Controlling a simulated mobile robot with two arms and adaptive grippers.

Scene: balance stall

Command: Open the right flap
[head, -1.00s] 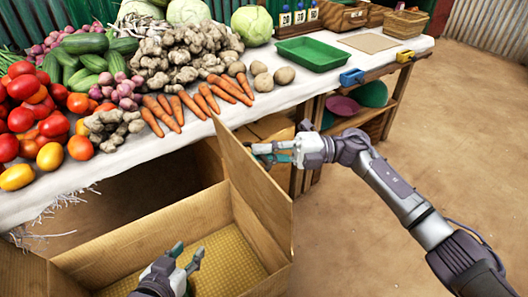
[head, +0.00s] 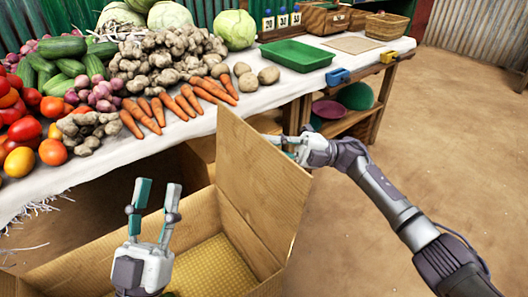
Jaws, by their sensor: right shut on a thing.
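An open cardboard box (head: 100,255) sits low in front, with a yellowish woven-looking bottom. Its right flap (head: 255,180) stands up from the right wall and leans outward to the right. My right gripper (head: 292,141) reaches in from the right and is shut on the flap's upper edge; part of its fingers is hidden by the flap. My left gripper (head: 158,186) is over the box, fingers pointing up, open and empty.
A stall table with a white cloth (head: 110,155) stands behind the box, holding carrots (head: 160,110), ginger, tomatoes and a green tray (head: 297,54). A shelf (head: 350,118) with bowls is below its right end. The dirt floor at right is clear.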

